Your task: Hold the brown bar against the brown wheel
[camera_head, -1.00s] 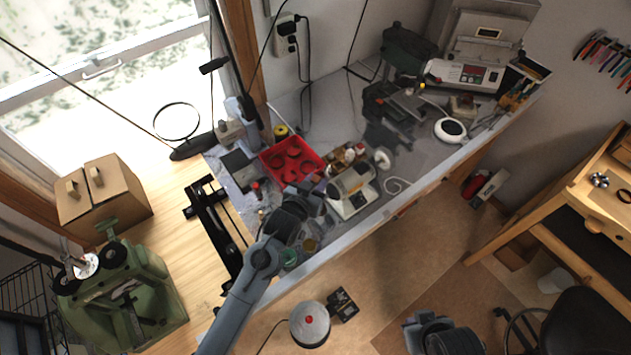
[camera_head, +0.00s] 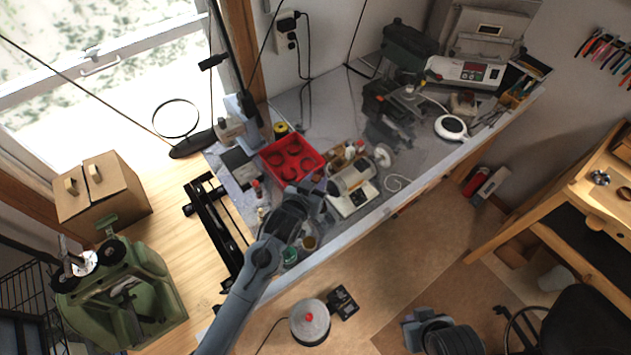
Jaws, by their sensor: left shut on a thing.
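My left gripper (camera_head: 317,197) is over the bench at the left end of a small polishing machine (camera_head: 352,176). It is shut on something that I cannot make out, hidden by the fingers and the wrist. The brown bar cannot be told apart from here. A pale wheel (camera_head: 382,155) shows at the machine's right end. The brown wheel is not clearly visible; my gripper covers the machine's left end, so I cannot tell whether anything touches it. My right gripper (camera_head: 412,322) is low at the bottom of the view, away from the bench, its fingers unclear.
A red tray (camera_head: 268,165) lies just behind my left gripper. A wooden rack (camera_head: 337,165) with small items stands behind the machine. Small jars (camera_head: 290,256) stand near the bench's front edge. A round pedal (camera_head: 309,325) is on the floor.

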